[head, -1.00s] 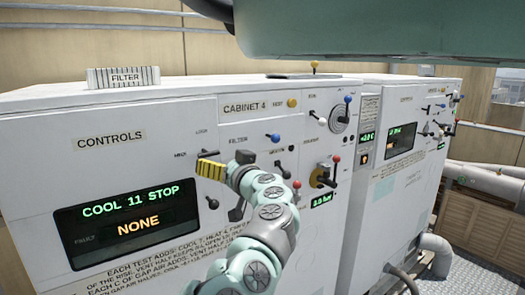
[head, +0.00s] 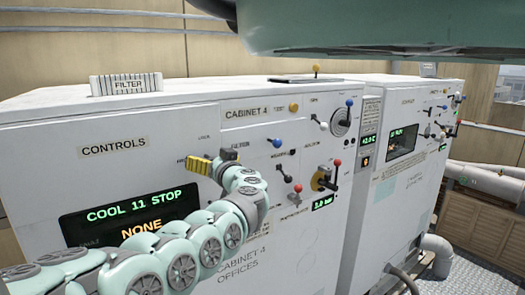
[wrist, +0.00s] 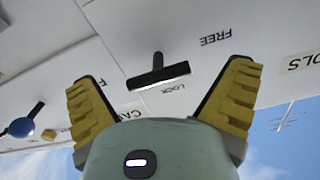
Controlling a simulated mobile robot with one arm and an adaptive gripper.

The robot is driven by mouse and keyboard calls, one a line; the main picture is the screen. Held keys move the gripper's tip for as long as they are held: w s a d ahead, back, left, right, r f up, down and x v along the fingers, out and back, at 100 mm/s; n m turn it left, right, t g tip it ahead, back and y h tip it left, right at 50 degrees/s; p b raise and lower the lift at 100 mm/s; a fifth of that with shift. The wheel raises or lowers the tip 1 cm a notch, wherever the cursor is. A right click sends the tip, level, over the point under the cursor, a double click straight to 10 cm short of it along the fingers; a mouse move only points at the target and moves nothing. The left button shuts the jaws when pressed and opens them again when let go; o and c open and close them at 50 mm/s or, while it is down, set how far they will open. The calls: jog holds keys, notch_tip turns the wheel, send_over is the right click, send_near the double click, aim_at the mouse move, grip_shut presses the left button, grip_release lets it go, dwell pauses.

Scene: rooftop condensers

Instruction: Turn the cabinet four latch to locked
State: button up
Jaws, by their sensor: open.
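In the wrist view, a black T-shaped latch handle (wrist: 158,76) sits on the white cabinet face. The words FREE (wrist: 215,38) and LOCK (wrist: 173,88) appear upside down beside it. My gripper (wrist: 162,78) is open, with one yellow finger on each side of the handle and a visible gap to each. I cannot tell which word the handle points to. In the head view, my gripper (head: 212,160) is at the front of cabinet four (head: 300,235), left of its name label (head: 252,113). It hides the latch there.
Coloured levers, including a blue-tipped one (head: 274,141) and a red-tipped one (head: 298,188), stick out right of my gripper. A display (head: 135,213) reads COOL 11 STOP, NONE. A FILTER box (head: 127,83) stands on top. Another cabinet (head: 405,185) stands to the right.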

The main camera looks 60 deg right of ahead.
jog(key=shift+w+d, duration=0.5)
jog(key=shift+w, duration=0.2)
jog(key=shift+w, duration=0.1)
jog(key=c, duration=1)
